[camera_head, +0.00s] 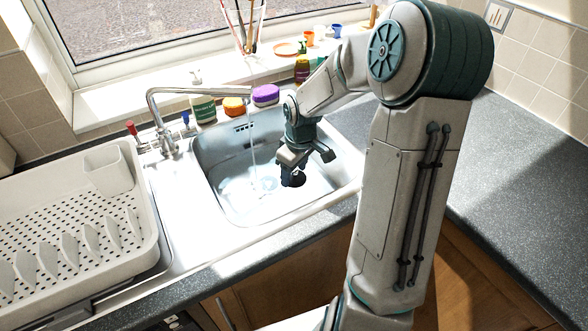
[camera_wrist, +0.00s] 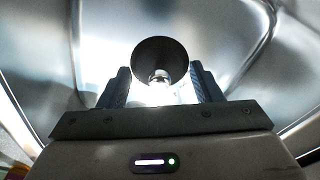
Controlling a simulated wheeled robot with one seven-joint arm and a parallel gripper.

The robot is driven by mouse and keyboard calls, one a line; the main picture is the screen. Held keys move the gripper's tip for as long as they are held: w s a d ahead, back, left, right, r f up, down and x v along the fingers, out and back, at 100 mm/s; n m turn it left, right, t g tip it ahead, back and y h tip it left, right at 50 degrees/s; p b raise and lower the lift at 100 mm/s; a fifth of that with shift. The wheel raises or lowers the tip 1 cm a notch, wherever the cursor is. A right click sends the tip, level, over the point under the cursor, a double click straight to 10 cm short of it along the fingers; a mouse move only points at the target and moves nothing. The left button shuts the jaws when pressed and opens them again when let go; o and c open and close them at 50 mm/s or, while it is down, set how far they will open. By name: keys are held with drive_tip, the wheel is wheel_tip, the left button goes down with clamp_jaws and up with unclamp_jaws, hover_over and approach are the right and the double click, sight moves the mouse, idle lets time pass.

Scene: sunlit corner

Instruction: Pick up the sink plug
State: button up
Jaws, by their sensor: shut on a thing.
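The sink plug (camera_wrist: 160,56) is a dark round disc with a shiny metal stem, seen between my fingers in the wrist view. In the head view it shows as a dark piece (camera_head: 296,179) under my gripper. My gripper (camera_head: 290,170) reaches down into the metal sink (camera_head: 232,207). In the wrist view its two dark fingers (camera_wrist: 160,88) are on either side of the plug's stem, shut on it. I cannot tell whether the plug touches the sink floor.
A tap (camera_head: 165,128) runs water into the sink left of my gripper. A white dish rack (camera_head: 130,222) stands at the left. Sponges and bottles, including a purple-topped one (camera_head: 265,94), line the back edge. The grey worktop (camera_head: 520,180) at right is clear.

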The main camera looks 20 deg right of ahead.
drive_tip(key=shift+r+p, duration=3.5)
drive_tip(key=shift+r, duration=0.3)
drive_tip(key=shift+w, duration=0.1)
